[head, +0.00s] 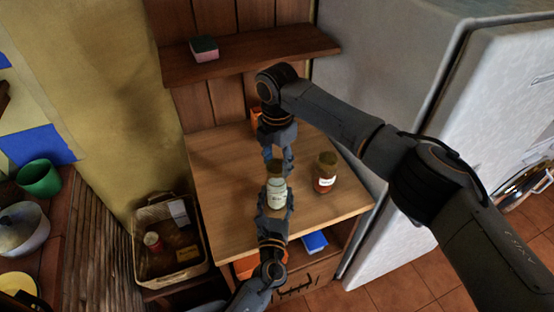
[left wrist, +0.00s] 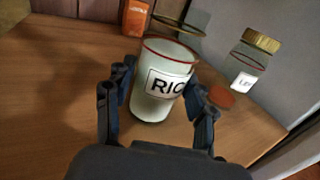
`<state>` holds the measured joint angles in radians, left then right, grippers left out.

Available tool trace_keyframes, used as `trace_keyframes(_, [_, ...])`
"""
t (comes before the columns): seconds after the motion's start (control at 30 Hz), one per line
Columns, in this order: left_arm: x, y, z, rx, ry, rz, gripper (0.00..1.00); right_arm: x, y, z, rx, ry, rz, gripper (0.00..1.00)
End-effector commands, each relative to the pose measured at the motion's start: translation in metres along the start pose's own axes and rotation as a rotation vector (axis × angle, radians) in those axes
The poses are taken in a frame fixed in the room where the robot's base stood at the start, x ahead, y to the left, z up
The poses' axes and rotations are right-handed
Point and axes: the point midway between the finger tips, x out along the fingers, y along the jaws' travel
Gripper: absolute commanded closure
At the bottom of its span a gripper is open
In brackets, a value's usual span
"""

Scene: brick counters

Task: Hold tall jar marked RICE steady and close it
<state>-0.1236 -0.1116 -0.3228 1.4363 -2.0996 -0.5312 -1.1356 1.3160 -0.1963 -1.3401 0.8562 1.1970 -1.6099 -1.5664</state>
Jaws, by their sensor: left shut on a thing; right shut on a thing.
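The tall jar marked RICE (head: 277,194) is clear glass with pale contents and stands upright on the wooden counter. In the left wrist view the jar (left wrist: 158,88) shows its label and its uncovered, red-rimmed mouth. My left gripper (head: 275,204) is shut on the jar's body, and its fingers (left wrist: 160,100) lie on both sides of it. My right gripper (head: 278,163) is shut on a brownish-gold lid (head: 276,169) at the jar's top. In the left wrist view the lid (left wrist: 180,25) appears above the mouth, apart from the rim.
A second, lidded jar (head: 325,175) with reddish contents stands right of the RICE jar. An orange box (head: 256,117) stands behind. A shelf (head: 250,58) with a sponge (head: 204,48) hangs above. A fridge (head: 415,120) borders the right. The counter's left part is clear.

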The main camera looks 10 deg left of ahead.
Motion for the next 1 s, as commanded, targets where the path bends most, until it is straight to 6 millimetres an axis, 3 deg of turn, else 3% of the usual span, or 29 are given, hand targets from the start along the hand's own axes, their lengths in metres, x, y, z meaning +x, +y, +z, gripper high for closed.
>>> trace_keyframes(0.3, [0.0,0.0,0.0,0.0,0.0,0.0,1.0,0.017,0.0,-0.001,-0.001,0.002,0.0,0.68])
trace_keyframes(1.0, [0.0,0.0,0.0,0.0,0.0,0.0,1.0,0.02,0.0,0.0,0.001,0.002,0.0,0.68])
